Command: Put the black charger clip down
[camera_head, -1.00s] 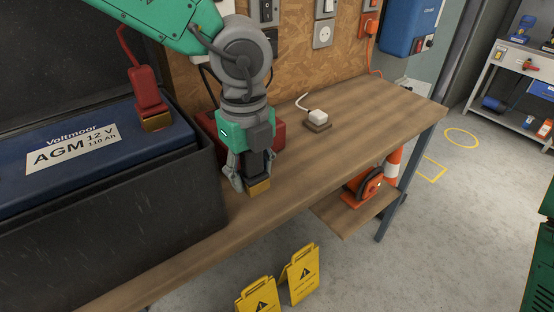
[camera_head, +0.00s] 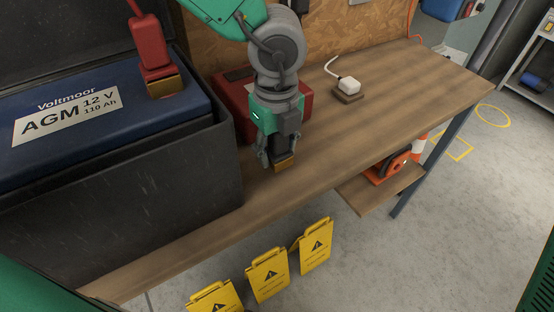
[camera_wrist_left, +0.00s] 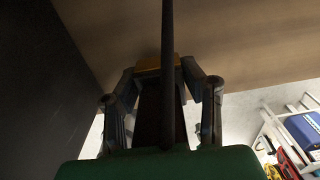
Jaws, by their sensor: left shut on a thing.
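The black charger clip (camera_head: 288,138) with a brass-coloured jaw end is held by my left gripper (camera_head: 277,160), which is shut on it and points down over the wooden workbench (camera_head: 360,126). The clip's brass end is at or just above the bench top; I cannot tell if it touches. In the left wrist view the clip (camera_wrist_left: 158,62) shows its brass end between the fingers of my left gripper (camera_wrist_left: 163,82), with a dark cable running up the middle. A red charger clip (camera_head: 158,62) sits on the blue battery (camera_head: 100,118) at the left. My right gripper is not in view.
The dark battery box (camera_head: 200,185) stands close left of my left gripper. A red case (camera_head: 235,98) is behind it. A white plug on a small block (camera_head: 348,90) sits farther right. Yellow warning signs (camera_head: 268,274) stand on the floor in front.

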